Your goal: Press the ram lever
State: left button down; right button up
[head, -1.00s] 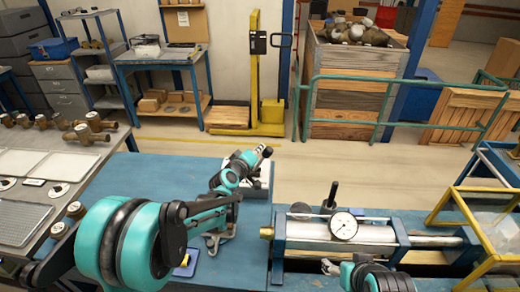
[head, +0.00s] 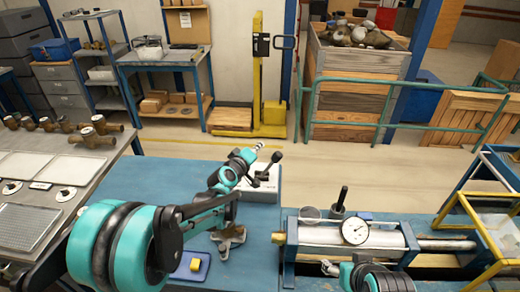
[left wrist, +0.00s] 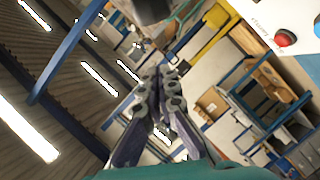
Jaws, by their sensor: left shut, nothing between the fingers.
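A black lever with a round knob (head: 277,156) stands tilted on a white box (head: 264,194) at the far edge of the blue bench. My left gripper (head: 257,148) is just left of the knob, with a small visible gap. In the left wrist view its fingers (left wrist: 160,78) are shut and empty. A dark rounded part (left wrist: 152,8), apparently the knob, lies past the fingertips at the top edge. The white box with a red button (left wrist: 285,38) is at the upper right there. My right gripper (head: 330,268) is low in the head view; its fingers are too small to judge.
A silver cylinder (head: 320,237) with a dial gauge (head: 355,231) lies on the right bench. A black upright handle (head: 342,197) stands behind it. A yellow block on a blue pad (head: 190,265) and a brass-coloured fitting (head: 228,238) lie near my left arm. A yellow frame (head: 480,225) stands at right.

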pick_arm(q)
jog(key=d+p+v, duration=0.1)
jog(key=v, duration=0.8)
pick_arm(e)
jog(key=shift+d+r, duration=0.4)
jog(key=shift+r, duration=0.35)
pick_arm(q)
jog(key=shift+s+a+r, duration=0.1)
jog(key=shift+s+a, duration=0.05)
jog(key=s+a+f+m+g+y+b, duration=0.1)
jog(key=s+a+f+m+g, duration=0.1)
jog(key=s, duration=0.8)
jog(key=s+a+f+m+g+y+b, duration=0.2)
jog(key=s+f, duration=0.3)
jog(key=s, duration=0.5)
jog(key=s+a+f+m+g+y+b, duration=0.2)
jog(key=s+a+f+m+g, duration=0.1)
jog(key=s, duration=0.7)
jog(key=shift+a+f+m+g, duration=0.3)
jog(key=shift+f, duration=0.4)
pick_arm(e)
notch_tip(320, 180, down, 5)
jog(key=shift+f, duration=0.1)
